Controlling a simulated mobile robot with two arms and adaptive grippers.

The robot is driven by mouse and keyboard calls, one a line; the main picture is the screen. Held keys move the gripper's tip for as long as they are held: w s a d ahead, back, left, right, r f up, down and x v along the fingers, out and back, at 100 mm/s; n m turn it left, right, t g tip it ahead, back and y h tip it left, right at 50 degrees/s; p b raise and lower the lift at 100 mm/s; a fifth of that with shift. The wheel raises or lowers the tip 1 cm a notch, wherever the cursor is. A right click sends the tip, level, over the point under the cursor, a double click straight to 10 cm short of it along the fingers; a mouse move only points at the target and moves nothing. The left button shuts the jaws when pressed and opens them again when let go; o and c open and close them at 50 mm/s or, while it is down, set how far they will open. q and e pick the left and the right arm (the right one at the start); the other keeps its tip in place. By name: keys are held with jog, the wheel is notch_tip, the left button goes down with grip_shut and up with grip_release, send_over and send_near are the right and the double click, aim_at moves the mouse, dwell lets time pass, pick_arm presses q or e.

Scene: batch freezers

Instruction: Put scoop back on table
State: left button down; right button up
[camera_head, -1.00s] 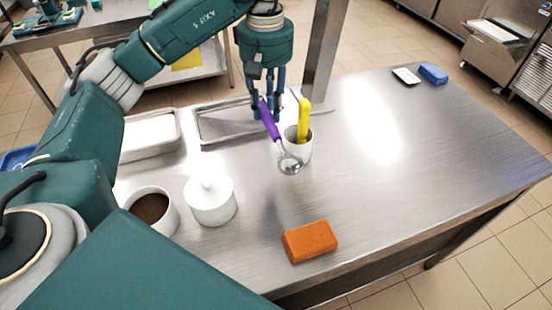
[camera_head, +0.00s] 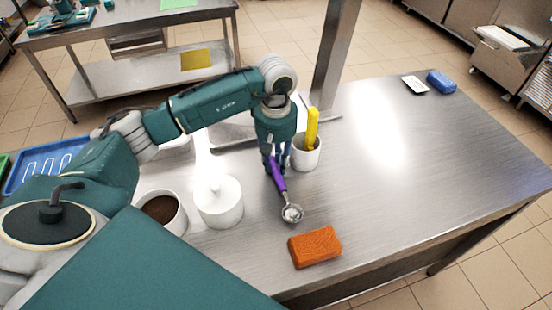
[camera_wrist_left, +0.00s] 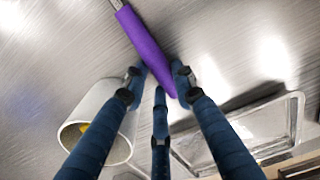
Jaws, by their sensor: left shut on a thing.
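The scoop has a purple handle (camera_head: 278,176) and a round metal bowl (camera_head: 292,213). My left gripper (camera_head: 275,162) is shut on the purple handle near its upper end. In the left wrist view the handle (camera_wrist_left: 142,38) runs between the blue fingers (camera_wrist_left: 160,85). The scoop bowl hangs low over or at the steel table (camera_head: 400,170), between the white lidded jar and the orange sponge; I cannot tell whether it touches. My right gripper is not in view.
A white cup (camera_head: 306,158) with a yellow-handled tool (camera_head: 312,128) stands just right of my left gripper. A white lidded jar (camera_head: 219,203), a cup of brown powder (camera_head: 165,209) and an orange sponge (camera_head: 315,247) are close by.

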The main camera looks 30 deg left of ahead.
pick_arm(q)
jog(key=shift+f, duration=0.1)
jog(key=c, duration=1.6)
grip_release()
jog(key=shift+o, duration=1)
notch_tip(320, 180, up, 12)
jog(key=b, duration=0.3)
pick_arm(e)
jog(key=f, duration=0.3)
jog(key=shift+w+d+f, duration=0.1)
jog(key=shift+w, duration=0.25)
